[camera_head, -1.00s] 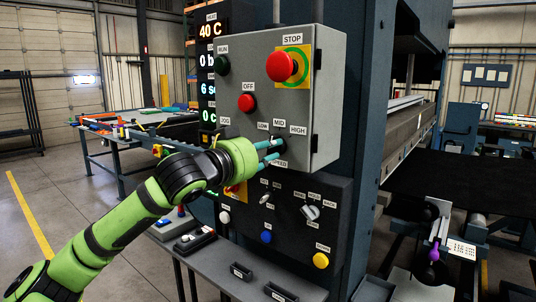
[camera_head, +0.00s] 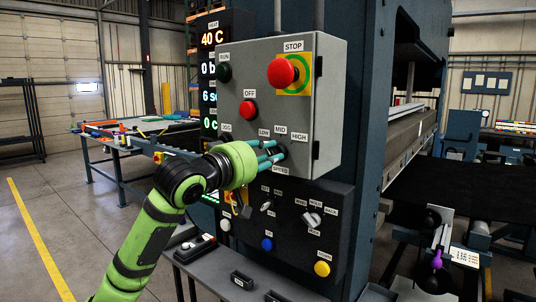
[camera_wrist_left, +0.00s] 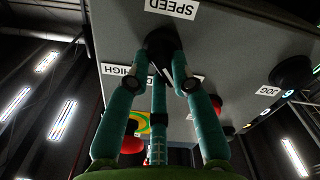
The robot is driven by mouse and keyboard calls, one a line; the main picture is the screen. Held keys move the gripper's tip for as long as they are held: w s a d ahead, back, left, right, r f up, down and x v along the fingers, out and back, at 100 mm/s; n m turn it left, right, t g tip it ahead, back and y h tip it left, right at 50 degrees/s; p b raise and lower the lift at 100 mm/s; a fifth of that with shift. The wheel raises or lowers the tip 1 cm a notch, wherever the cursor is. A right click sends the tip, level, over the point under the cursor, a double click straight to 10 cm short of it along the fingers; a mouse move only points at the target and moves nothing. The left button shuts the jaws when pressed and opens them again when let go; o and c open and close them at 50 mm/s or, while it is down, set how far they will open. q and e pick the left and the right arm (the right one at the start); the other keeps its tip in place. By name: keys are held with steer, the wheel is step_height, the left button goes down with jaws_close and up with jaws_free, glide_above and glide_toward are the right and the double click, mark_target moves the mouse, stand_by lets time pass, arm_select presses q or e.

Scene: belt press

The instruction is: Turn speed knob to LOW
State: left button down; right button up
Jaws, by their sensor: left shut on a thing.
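The speed knob (camera_head: 281,151) is a dark knob low on the front of the grey control box (camera_head: 262,128), under the LOW, MID and HIGH labels. My left gripper (camera_head: 273,155) reaches it from the left, its teal fingers shut on the knob. In the left wrist view the fingers close around the dark knob (camera_wrist_left: 161,40), just below the upside-down SPEED label (camera_wrist_left: 172,7). The right gripper is in neither view.
On the same box are the red STOP button (camera_head: 282,71), red OFF button (camera_head: 249,109) and dark RUN button (camera_head: 224,72). A black lower panel (camera_head: 292,232) with several switches and buttons sits below. A narrow shelf (camera_head: 220,280) juts out under it.

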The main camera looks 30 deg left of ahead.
arm_select(q)
steer(key=shift+n, duration=1.1)
steer(key=c, duration=1.1)
jaws_free()
steer(key=shift+o, duration=0.2)
steer(key=shift+s+a, duration=0.1)
steer(key=s, duration=1.1)
steer(key=shift+s+a, duration=0.4)
steer(key=shift+a, duration=0.05)
steer(key=shift+w, duration=0.1)
